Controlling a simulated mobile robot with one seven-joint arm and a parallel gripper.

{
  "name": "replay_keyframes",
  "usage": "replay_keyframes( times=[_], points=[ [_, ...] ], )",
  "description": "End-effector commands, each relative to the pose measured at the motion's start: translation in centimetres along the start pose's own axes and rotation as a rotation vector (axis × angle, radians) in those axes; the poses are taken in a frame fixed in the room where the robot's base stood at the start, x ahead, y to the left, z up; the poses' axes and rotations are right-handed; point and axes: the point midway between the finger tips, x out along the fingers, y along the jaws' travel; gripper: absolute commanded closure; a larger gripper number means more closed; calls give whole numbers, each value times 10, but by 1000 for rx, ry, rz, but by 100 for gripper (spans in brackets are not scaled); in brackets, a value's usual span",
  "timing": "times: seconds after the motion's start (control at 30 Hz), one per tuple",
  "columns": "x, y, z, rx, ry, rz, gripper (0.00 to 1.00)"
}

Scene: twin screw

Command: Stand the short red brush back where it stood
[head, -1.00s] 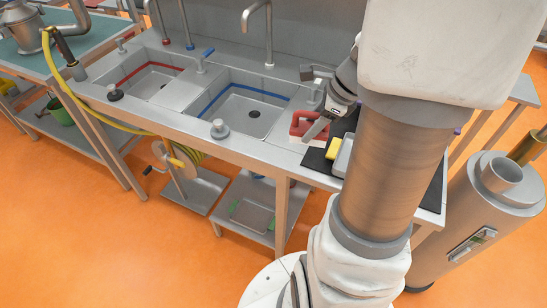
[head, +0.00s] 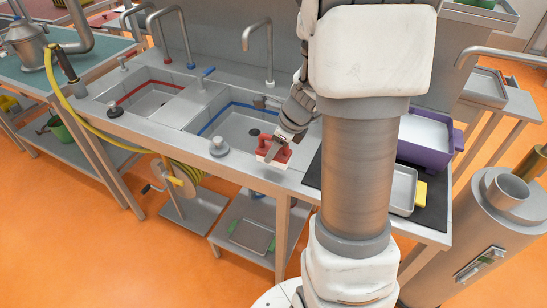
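The short red brush (head: 281,153), with a red handle and a pale lower part, is at the front right of the blue-lined sink (head: 222,128) in the head view. My gripper (head: 272,150) comes down on it from the upper right and appears shut on its handle. A grey finger crosses the red handle and hides part of it. The pale side faces down. I cannot tell whether the brush touches the counter or hangs just above it.
A black mat (head: 432,213) right of the sink bears a grey tray with a yellow handle (head: 402,188) and a purple bin (head: 428,150). My arm hides part of the mat. A grey knob (head: 218,147) stands on the front counter rim. The red-lined sink (head: 148,98) is further left.

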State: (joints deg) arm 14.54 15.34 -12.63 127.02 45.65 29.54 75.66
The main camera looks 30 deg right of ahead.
Motion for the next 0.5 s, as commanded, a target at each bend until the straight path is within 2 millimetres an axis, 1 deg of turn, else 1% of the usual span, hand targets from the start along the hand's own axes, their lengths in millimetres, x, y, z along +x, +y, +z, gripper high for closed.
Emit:
replay_keyframes(
  times=[0.23,0.3,0.5],
  points=[
    [33,4,-15,2,1,1,97],
    [37,4,-16,1,1,0,97],
    [35,4,-15,-1,1,0,97]
  ],
)
